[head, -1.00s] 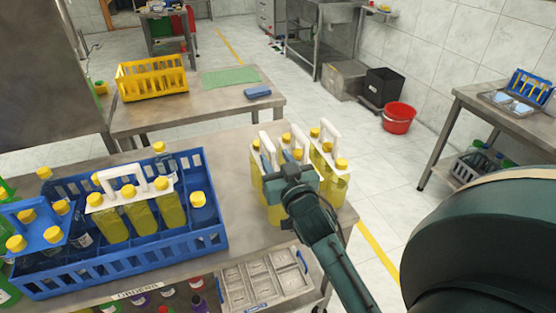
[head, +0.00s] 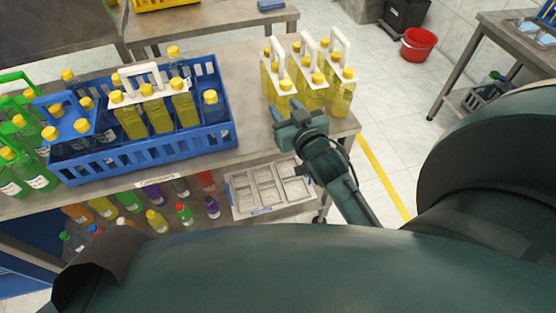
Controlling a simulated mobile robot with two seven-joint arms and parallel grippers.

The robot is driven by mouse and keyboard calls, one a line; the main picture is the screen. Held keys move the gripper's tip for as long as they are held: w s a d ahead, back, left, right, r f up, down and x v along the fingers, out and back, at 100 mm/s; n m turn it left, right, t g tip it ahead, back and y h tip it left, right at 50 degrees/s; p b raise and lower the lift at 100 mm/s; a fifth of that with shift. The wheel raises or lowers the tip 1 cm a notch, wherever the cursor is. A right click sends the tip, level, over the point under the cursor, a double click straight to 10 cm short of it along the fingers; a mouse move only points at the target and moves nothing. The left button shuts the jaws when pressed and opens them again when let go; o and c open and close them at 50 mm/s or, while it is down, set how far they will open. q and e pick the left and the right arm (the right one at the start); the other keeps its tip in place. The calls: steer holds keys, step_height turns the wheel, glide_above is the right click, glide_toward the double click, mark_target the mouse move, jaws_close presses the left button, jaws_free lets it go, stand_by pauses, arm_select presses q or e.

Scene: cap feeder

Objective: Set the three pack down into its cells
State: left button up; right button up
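A three pack of yellow bottles with yellow caps and a white carrier (head: 146,92) stands upright in the blue crate (head: 150,156). The crate's front wall hides the bottle bottoms, so I cannot tell how deep they sit. Three more yellow packs with white handles (head: 308,88) stand side by side at the table's right end. My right gripper (head: 286,106) is just in front of these packs, its two fingertips apart, with nothing seen between them. Whether it touches the nearest pack is unclear. My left gripper is not in view.
A pack with a blue carrier (head: 71,122) and loose capped bottles also occupy the crate. Green packs (head: 20,150) stand at its left. A shelf below holds coloured bottles and a grey tray (head: 268,187). The tabletop between crate and yellow packs is clear.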

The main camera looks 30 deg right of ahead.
steer(key=s+a+f+n+g+y, duration=0.2)
steer(key=s+a+f, duration=0.4)
steer(key=s+f, duration=0.1)
steer(key=s+a+f+n+g+y, duration=0.1)
steer(key=s+a+f+g+y, duration=0.2)
steer(key=s+a+f, duration=0.3)
steer(key=s+f, duration=0.1)
steer(key=s, duration=0.3)
steer(key=shift+s+a+f+n+g, duration=0.25)
steer(key=shift+s+a+n+g, duration=0.05)
steer(key=shift+a+n, duration=0.1)
